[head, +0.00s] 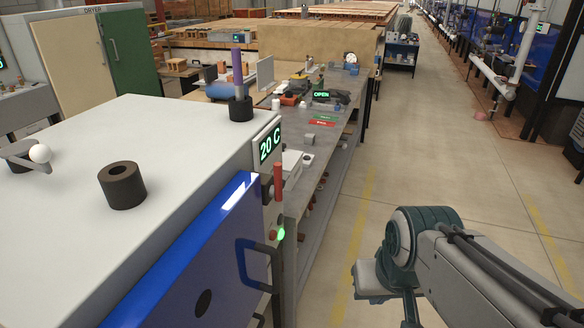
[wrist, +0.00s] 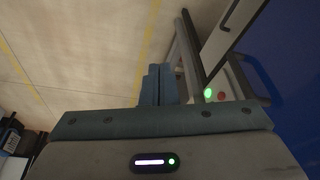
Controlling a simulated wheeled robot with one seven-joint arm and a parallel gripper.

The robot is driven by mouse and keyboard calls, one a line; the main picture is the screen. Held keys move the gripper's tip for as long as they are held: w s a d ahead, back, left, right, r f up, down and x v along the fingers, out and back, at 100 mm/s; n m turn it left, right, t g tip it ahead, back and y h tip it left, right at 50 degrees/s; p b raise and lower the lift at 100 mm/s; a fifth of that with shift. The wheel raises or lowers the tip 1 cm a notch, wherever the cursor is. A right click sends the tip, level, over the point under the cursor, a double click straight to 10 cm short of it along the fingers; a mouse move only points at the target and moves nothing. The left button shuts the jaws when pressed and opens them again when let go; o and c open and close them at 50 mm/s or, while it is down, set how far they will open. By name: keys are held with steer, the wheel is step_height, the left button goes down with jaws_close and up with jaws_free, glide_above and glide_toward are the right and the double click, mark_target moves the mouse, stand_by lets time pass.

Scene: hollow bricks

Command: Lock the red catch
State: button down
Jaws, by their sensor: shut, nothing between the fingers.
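The red catch (head: 278,180) is a small upright red lever on the narrow front strip of a white cabinet, beside the top corner of its blue door (head: 185,265). A dark handle (head: 243,268) is on the door. I cannot tell whether the door is fully closed. My gripper (wrist: 158,72) shows in the wrist view with its fingers together and empty, apart from the cabinet. In the head view my arm is at the lower right, and the fingers cannot be made out. A small reddish spot (wrist: 221,96) shows beside the green light in the wrist view; I cannot tell whether it is the catch.
A green light (head: 281,234) and a "20 C" display (head: 270,143) are on the cabinet front. Two dark hollow cylinders (head: 122,186) (head: 240,109) stand on the cabinet top. A cluttered grey workbench (head: 325,136) is behind. The floor to the right is open.

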steer(key=w+a+r+m+y+b, duration=0.1)
steer(key=w+a+m+y+b, duration=0.3)
steer(key=w+a+y, duration=0.6)
steer(key=w+d+r+t+y+b, duration=0.2)
steer(key=w+r, duration=0.1)
steer(key=w, duration=0.3)
steer(key=w+d+r+m+t+y+b, duration=0.1)
steer(key=w+d+r+t+y+b, duration=0.1)
steer(key=w, duration=0.5)
step_height(320, 180, up, 2)
steer(key=shift+w+d+r+m+t+y, duration=0.1)
steer(key=shift+w+d+m+t+y, duration=0.2)
steer(key=shift+d+t+y, duration=0.4)
steer(key=shift+a, duration=0.35)
